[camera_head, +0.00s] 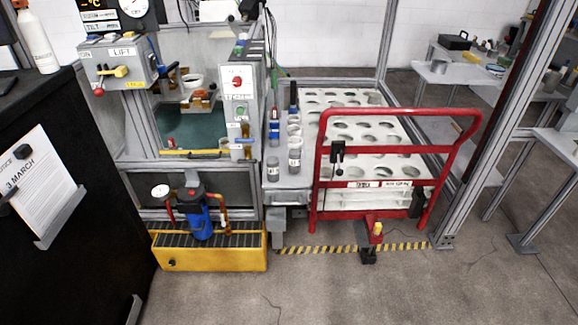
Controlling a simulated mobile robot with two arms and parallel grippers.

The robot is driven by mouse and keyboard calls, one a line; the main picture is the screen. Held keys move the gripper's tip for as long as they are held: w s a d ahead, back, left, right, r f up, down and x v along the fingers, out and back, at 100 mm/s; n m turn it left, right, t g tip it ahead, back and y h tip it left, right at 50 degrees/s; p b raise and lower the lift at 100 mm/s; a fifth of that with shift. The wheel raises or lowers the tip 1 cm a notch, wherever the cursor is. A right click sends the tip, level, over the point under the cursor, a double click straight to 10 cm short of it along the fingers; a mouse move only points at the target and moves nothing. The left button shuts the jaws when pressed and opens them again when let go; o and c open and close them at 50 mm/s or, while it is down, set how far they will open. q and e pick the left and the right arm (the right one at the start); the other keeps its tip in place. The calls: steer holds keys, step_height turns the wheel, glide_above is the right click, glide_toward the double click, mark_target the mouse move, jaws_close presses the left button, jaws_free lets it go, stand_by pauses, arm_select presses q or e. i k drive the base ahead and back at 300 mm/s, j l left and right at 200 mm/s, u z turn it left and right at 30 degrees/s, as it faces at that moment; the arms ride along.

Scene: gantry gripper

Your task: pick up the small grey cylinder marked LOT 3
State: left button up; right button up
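Several small grey cylinders stand in a row on a narrow metal ledge left of the red-railed cart. The nearest grey cylinder (273,170) is at the ledge's front left. Another grey cylinder (294,160) stands just right of it and a little farther back. More grey tops show behind these, partly overlapping. A separate grey cylinder (374,99) appears to sit at the far right of the white holed tray. The cylinders' labels are too small to read, so I cannot tell which is LOT 3. Neither of my grippers shows.
The cart's red rail (400,113) stands in front of the white holed tray (357,155). A yellow base (210,260) with a blue filter (201,225) sits on the floor at left. A black cabinet (85,180) fills the left edge. The foreground floor is clear.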

mark_target(294, 154)
steer(key=i+j, duration=0.15)
steer(key=i, duration=0.35)
steer(key=i+j, duration=0.15)
steer(key=i, duration=0.35)
